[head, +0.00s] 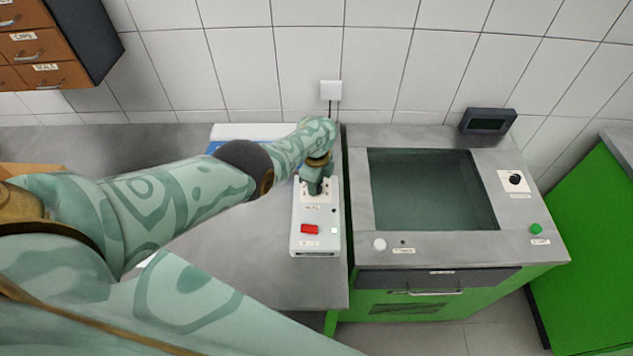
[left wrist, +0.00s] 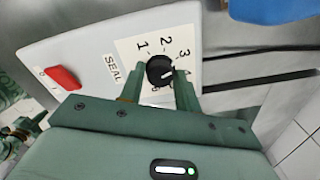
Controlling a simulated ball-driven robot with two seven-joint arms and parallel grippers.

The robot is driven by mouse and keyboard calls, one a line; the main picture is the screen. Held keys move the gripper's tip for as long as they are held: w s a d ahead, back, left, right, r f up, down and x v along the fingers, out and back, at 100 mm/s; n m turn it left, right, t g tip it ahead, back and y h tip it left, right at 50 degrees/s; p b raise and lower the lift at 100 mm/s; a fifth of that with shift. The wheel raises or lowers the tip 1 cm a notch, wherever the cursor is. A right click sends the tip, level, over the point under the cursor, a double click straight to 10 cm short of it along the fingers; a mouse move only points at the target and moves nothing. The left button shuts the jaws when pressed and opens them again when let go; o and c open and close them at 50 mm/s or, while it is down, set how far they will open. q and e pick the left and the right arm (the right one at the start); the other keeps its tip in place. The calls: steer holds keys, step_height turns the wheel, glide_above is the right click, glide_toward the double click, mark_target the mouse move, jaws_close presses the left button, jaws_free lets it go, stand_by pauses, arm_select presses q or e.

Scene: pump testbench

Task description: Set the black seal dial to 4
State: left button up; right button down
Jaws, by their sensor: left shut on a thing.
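The black seal dial (left wrist: 160,72) sits on a pale plate (left wrist: 133,47) marked 1, 2 and 3, beside a SEAL label, in the left wrist view. Lower marks are partly covered by my fingers. My left gripper (left wrist: 158,92) has one finger on each side of the dial and is shut on it. A short white line shows on the dial, but I cannot tell which number it points at. In the head view my left gripper (head: 316,187) comes down over the white sealer box (head: 301,242) and hides the dial.
A red switch (head: 309,229) is on the front of the box. To the right is a green bench with a sunken basin (head: 430,190), another black knob (head: 515,179) and a green button (head: 536,229). Steel counter (head: 240,265) is clear left of the box.

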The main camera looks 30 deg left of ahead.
arm_select(q)
steer(key=m, duration=0.4)
steer(key=shift+s+a+m, duration=0.1)
steer(key=shift+a+m, duration=0.05)
steer(key=shift+m, duration=1.95)
steer(key=o, duration=1)
steer(key=shift+c, duration=0.2)
step_height(320, 180, up, 16)
steer(key=p, duration=1.1)
steer(key=shift+r+p, duration=0.15)
steer(key=shift+p, duration=0.25)
